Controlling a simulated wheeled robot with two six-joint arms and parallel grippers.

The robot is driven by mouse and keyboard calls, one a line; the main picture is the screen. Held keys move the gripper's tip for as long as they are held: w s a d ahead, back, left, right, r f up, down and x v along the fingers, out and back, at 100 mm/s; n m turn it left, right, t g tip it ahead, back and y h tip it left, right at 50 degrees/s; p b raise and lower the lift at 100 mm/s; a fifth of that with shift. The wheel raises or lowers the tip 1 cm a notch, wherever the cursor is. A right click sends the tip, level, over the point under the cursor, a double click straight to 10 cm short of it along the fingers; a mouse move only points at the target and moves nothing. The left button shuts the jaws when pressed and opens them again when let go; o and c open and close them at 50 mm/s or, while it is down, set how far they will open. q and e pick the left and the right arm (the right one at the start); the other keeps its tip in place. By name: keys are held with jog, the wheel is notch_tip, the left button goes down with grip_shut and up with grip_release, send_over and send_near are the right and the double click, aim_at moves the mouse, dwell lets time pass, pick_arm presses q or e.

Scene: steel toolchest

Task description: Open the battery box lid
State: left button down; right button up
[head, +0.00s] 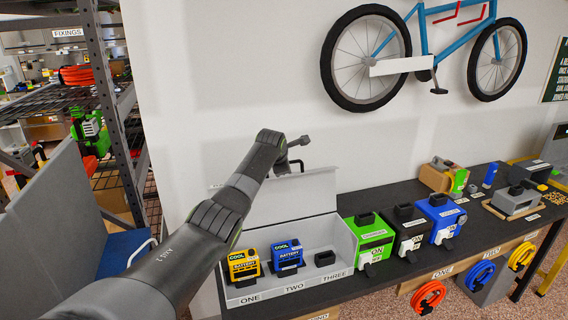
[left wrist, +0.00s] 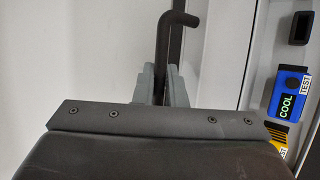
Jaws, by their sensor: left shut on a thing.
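The battery box (head: 342,240) stands on the left end of the dark bench, labelled ONE, TWO and THREE along its front. Its pale grey lid (head: 308,198) stands raised up at the back, near the wall. My left gripper (head: 293,165) is at the lid's top edge, partly hidden behind my wrist. In the left wrist view, my left gripper (left wrist: 166,85) is shut on a dark bent handle (left wrist: 177,40). A yellow battery (head: 243,264) and a blue battery (head: 287,256) sit in the box; the blue one also shows in the wrist view (left wrist: 288,95). My right gripper is not in view.
Green (head: 370,237), black (head: 410,230) and blue (head: 441,220) units stand right of the box. A bicycle (head: 425,50) hangs on the wall above. A metal shelf rack (head: 115,115) stands at the left. Free air lies in front of the lid.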

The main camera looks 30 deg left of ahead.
pick_arm(q)
jog(key=shift+w+a+f+g+h, duration=0.15)
jog(key=shift+w+a+g+h, duration=0.15)
jog(key=shift+a, duration=0.05)
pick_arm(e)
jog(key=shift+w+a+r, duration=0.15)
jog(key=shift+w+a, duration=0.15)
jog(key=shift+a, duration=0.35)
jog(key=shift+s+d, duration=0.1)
pick_arm(q)
jog(key=c, duration=1.6)
grip_release()
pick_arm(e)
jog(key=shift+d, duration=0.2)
